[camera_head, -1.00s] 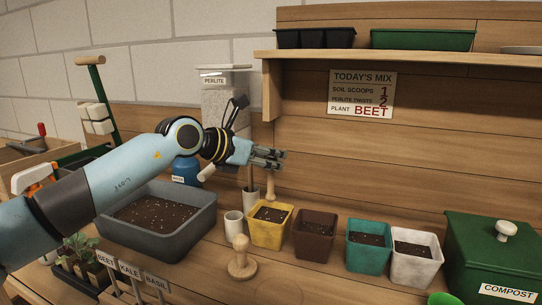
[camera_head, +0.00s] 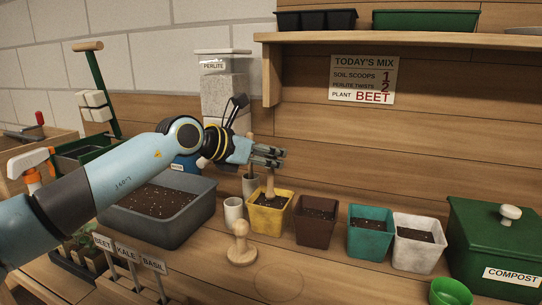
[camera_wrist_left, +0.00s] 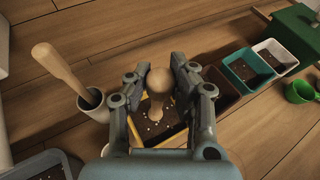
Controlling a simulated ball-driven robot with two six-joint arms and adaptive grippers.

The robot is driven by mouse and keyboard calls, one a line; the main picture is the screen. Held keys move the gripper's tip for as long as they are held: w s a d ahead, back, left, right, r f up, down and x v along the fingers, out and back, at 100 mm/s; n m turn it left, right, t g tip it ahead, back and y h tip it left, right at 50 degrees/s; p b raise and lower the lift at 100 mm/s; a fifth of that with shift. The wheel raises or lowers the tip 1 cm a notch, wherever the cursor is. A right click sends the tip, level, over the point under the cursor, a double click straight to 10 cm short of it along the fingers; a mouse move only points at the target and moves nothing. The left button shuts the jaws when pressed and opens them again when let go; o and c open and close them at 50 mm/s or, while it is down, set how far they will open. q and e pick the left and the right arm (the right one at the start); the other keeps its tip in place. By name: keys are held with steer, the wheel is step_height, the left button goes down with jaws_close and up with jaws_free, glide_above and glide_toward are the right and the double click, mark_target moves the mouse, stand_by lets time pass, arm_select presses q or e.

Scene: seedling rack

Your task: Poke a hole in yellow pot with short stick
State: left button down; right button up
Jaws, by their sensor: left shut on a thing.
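My left gripper (camera_head: 268,156) is shut on a short wooden stick (camera_head: 270,184) with a round knob, above the yellow pot. The stick points down, and its lower end reaches the soil of the yellow pot (camera_head: 270,226); how deep it sits cannot be told. In the left wrist view, the stick's knob (camera_wrist_left: 158,82) shows between the fingers, with the yellow pot's speckled soil below. A longer wooden stick (camera_wrist_left: 58,66) leans in a pale cup (camera_wrist_left: 93,106) beside the pot. My right gripper is not in view.
Brown (camera_head: 315,225), teal (camera_head: 368,243) and white (camera_head: 416,252) pots stand right of the yellow one. A small cup (camera_head: 233,210) and a wooden stamp (camera_head: 241,248) are close on its left. A grey soil tub (camera_head: 170,230) lies under my left arm. Open bench is in front.

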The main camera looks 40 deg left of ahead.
arm_select(q)
steer(key=shift+f+b, duration=0.3)
steer(key=shift+f, duration=0.1)
stand_by(0.4)
steer(key=shift+f+b, duration=0.45)
steer(key=shift+f, duration=0.35)
steer(key=shift+f, duration=0.3)
stand_by(0.9)
steer(key=shift+f+b, duration=0.65)
steer(key=shift+f, duration=0.05)
stand_by(0.4)
steer(key=shift+r+p, duration=0.4)
step_height(320, 180, up, 11)
steer(key=p, duration=1)
steer(key=shift+r, duration=0.1)
